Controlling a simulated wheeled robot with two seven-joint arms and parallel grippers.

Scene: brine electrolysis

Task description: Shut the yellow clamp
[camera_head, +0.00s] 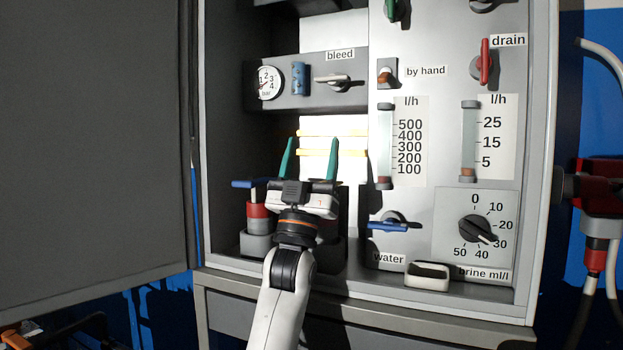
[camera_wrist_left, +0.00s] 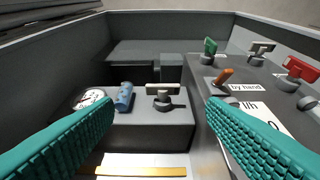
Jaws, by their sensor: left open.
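Two narrow yellow bars, an upper one (camera_head: 314,132) and a lower one (camera_head: 315,153), cross the bright white part inside the cabinet. One yellow bar (camera_wrist_left: 140,171) also shows at the bottom edge of the left wrist view. I cannot tell whether either bar is the yellow clamp or how it stands. My left gripper (camera_head: 312,142) is open, its two green fingers pointing up in front of the bars. The gripper and wrist hide the lower part of the recess. My right gripper is not in view.
Above the bars is a dark panel with a gauge (camera_head: 268,83), a blue cylinder (camera_head: 298,79) and the bleed handle (camera_head: 333,81). The front panel at right carries the drain handle (camera_head: 485,62), water handle (camera_head: 388,227) and brine dial (camera_head: 477,229). A grey door (camera_head: 95,130) stands at left.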

